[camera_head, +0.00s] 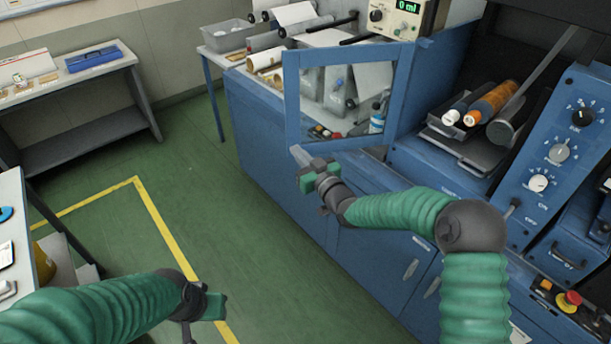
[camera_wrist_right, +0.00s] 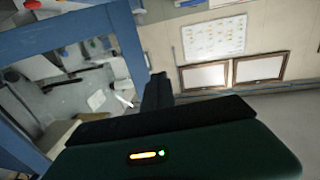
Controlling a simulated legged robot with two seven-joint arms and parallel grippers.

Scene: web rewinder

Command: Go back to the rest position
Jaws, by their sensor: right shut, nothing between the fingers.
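My right gripper (camera_head: 300,157) is at the end of the green-sleeved right arm, in the middle of the head view. It is shut and empty, just below the lower left corner of the blue-framed clear door (camera_head: 291,100). I cannot tell whether it touches the frame. In the right wrist view the dark gripper (camera_wrist_right: 157,90) points up past the blue frame (camera_wrist_right: 128,50). My left arm comes in from the lower left of the head view over the green floor. Its gripper (camera_head: 215,305) shows only partly, and its fingers cannot be made out.
The blue rewinder cabinet (camera_head: 270,140) fills the middle and right, with rolls (camera_head: 492,102) and a knob panel (camera_head: 560,150). A red button (camera_head: 568,301) is at lower right. A side table (camera_head: 80,85) stands at the left. The green floor (camera_head: 200,170) between is clear.

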